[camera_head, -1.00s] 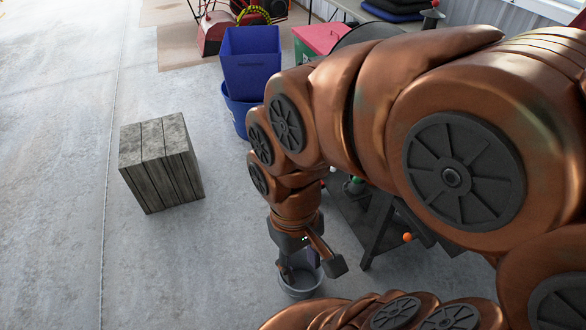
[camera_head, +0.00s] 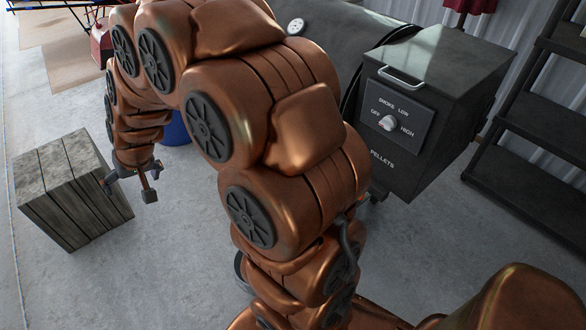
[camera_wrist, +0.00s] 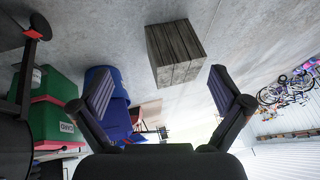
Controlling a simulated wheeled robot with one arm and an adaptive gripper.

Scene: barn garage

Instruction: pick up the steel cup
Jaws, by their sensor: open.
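My gripper (camera_head: 130,188) is open and empty in the head view, at the left, in front of or beside the wooden crate in the picture. In the wrist view its two fingers (camera_wrist: 164,108) are spread wide with nothing between them. I cannot make out a steel cup in either current view. My arm covers much of the middle of the head view and may hide things behind it.
A grey wooden crate (camera_head: 70,190) stands on the concrete floor; it also shows in the wrist view (camera_wrist: 174,52). A black pellet smoker (camera_head: 430,110) and black shelves (camera_head: 530,160) stand at the right. Blue bins (camera_wrist: 106,95) and a green bin (camera_wrist: 50,117) show at left.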

